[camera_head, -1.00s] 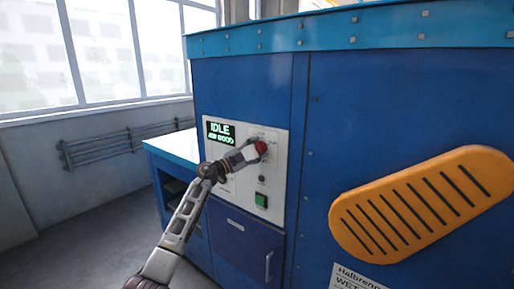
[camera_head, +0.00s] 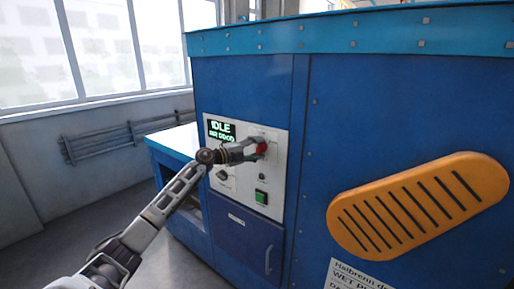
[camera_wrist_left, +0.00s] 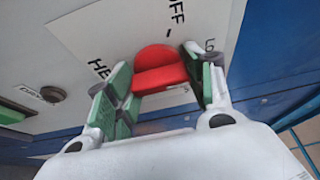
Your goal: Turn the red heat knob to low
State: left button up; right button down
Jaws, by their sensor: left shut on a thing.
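The red heat knob (camera_head: 262,146) sits on the white control panel (camera_head: 277,170) of the blue dryer, right of the green-lit display. My left gripper (camera_head: 257,150) is at the knob. In the left wrist view the red knob (camera_wrist_left: 160,69) has a raised grip bar, and the left gripper (camera_wrist_left: 162,90) has its green-padded fingers on both sides of it, shut on it. My right gripper is not in view.
The display (camera_head: 221,131) reads "IDLE" over a second line. A green button (camera_head: 261,197) and a small dark knob (camera_head: 222,175) are lower on the panel. An orange slotted vent (camera_head: 418,207) juts out at right. A light-topped table (camera_head: 178,141) stands at left.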

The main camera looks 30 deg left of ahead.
pick_arm(q)
jog(key=shift+f, duration=0.1)
jog(key=o, duration=1)
jog(key=shift+o, duration=0.2)
jog(key=v, duration=1.2)
dwell(0.8)
jog(key=shift+m, duration=0.3)
dwell(0.5)
